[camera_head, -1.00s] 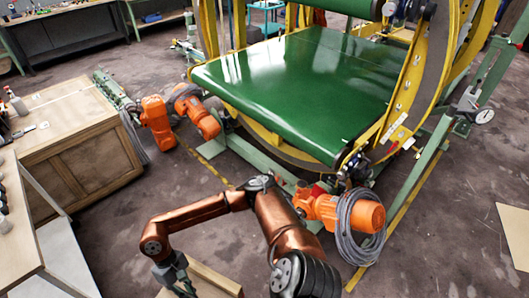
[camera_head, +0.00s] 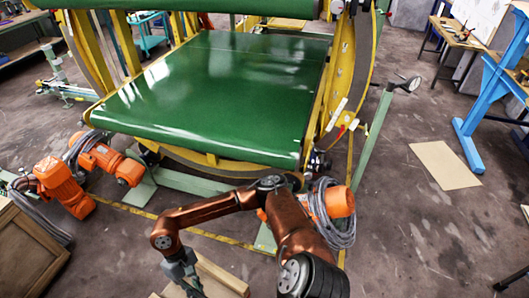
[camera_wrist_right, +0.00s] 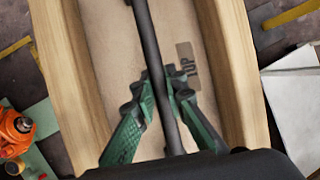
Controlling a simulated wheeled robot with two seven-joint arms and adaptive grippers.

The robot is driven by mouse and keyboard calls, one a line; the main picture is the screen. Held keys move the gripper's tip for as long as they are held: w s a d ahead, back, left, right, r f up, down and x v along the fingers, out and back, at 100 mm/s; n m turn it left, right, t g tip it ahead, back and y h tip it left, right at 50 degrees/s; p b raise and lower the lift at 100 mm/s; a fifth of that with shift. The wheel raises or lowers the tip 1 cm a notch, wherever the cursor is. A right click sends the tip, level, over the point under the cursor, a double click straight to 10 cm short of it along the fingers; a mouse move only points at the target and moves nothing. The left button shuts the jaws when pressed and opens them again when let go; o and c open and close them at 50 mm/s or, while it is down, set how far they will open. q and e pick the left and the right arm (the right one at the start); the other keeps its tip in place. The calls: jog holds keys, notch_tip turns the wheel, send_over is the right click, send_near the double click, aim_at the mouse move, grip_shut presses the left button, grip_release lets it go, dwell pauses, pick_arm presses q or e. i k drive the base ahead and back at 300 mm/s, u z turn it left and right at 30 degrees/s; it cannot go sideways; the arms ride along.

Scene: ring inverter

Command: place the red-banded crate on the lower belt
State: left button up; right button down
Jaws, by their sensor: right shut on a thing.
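My right gripper (camera_head: 194,287) hangs at the bottom of the head view, over a pale wooden crate (camera_head: 218,274) that is partly cut off by the frame. In the right wrist view the green-and-black fingers (camera_wrist_right: 163,90) are shut on a dark bar (camera_wrist_right: 148,35) that runs lengthwise above the crate's inside. The crate's thick wooden sides (camera_wrist_right: 240,80) flank the fingers, and a "TOP" mark shows on its floor. No red band shows. The green lower belt (camera_head: 215,95) lies beyond my arm, bare and flat. My left gripper is not in view.
The upper belt (camera_head: 220,6) hangs above the lower belt's far end. Yellow ring frames (camera_head: 350,90) flank the belts. Orange motors (camera_head: 340,201) with coiled cable stand by the near corners. A wooden cabinet (camera_head: 25,255) is at left, and a blue stand (camera_head: 475,120) at right.

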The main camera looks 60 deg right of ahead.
aim_at(241, 112)
jog(key=z, duration=0.6)
jog(key=i, duration=0.95)
jog(key=z, duration=0.6)
